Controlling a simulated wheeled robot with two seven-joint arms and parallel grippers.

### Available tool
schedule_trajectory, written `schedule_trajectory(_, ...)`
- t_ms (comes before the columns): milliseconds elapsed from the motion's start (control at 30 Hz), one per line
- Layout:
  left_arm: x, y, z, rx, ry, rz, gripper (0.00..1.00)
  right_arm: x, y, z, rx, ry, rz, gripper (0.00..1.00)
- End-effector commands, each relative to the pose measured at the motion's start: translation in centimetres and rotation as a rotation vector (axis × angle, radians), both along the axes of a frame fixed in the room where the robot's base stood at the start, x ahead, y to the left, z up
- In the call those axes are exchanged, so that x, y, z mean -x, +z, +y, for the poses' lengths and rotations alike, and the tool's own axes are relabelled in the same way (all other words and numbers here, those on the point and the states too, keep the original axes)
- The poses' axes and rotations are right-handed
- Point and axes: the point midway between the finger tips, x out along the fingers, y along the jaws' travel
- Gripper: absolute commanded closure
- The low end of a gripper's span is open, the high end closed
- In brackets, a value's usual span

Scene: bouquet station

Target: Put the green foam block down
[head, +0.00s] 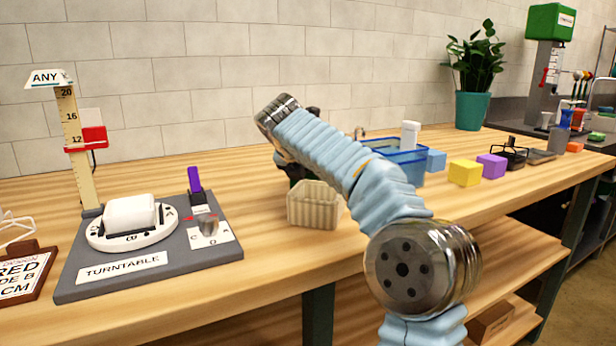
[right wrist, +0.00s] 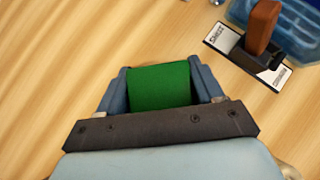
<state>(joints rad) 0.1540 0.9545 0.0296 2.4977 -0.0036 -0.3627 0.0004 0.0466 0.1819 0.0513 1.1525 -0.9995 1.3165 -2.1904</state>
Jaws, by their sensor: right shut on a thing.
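The green foam block (right wrist: 160,86) is between the two blue-grey fingers of my right gripper (right wrist: 158,74), in the right wrist view. The gripper is shut on it, over the wooden worktop. Whether the block touches the worktop I cannot tell. In the head view my right arm comes in from the lower right and covers most of the gripper and the block, behind a beige ribbed container (head: 314,206). My left gripper is not in view.
A turntable (head: 130,236) on a grey board stands at the left. A blue bin (head: 405,176) and blue (head: 436,160), yellow (head: 465,173) and purple (head: 491,165) blocks are at the right. Wood left of the gripper is bare.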

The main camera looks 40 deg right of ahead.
Motion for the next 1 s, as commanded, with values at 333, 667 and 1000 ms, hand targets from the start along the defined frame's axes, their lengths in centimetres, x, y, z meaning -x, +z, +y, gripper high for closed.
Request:
schedule_trajectory(333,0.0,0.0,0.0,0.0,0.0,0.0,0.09,0.0,-0.2,0.0,0.0,0.0,0.0,0.09)
schedule_trajectory(667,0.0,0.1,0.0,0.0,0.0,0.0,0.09,0.0,0.1,0.0,0.0,0.0,0.0,0.08)
schedule_trajectory(1000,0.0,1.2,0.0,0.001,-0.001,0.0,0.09,2.4,5.0,4.0,0.0,0.004,-0.003,0.08)
